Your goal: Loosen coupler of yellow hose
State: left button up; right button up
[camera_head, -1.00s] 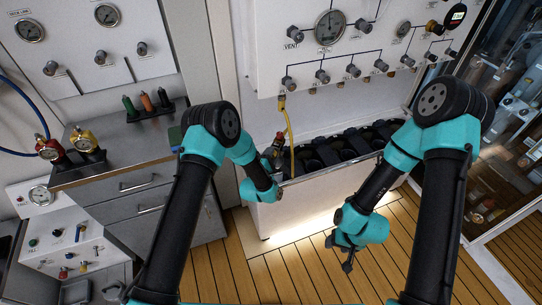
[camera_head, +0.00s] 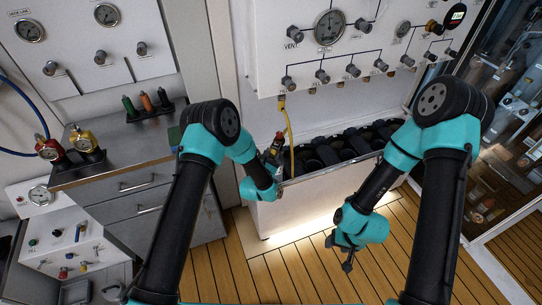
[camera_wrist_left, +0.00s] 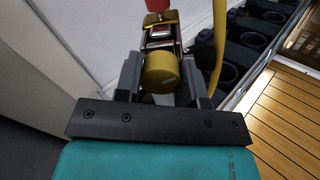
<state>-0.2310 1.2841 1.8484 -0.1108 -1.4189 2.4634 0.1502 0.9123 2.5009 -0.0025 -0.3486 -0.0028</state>
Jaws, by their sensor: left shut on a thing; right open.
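The yellow hose (camera_head: 289,128) hangs from the white panel down to the trough, and its lower length (camera_wrist_left: 218,45) runs right of my gripper in the left wrist view. The coupler (camera_wrist_left: 160,72), a yellow cylinder with a metal clamp and red part above it, sits between the fingers of my left gripper (camera_wrist_left: 160,88). In the head view my left gripper (camera_head: 278,160) is at the trough's left end, shut on the coupler, partly hidden by my arm. My right gripper (camera_head: 342,252) is open and empty, low over the wooden floor, away from the hose.
Several dark cylinder holders (camera_head: 345,146) stand in the white trough (camera_head: 310,200) right of the left gripper. A metal-topped cabinet (camera_head: 110,170) with red and yellow regulators stands at left. The wooden floor (camera_head: 270,275) in front is clear.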

pick_arm(q)
jog(key=shift+n, duration=0.5)
jog(key=o, duration=0.9)
jog(key=shift+s, duration=0.1)
jog(key=v, duration=1.7)
jog(key=shift+s+a, duration=0.1)
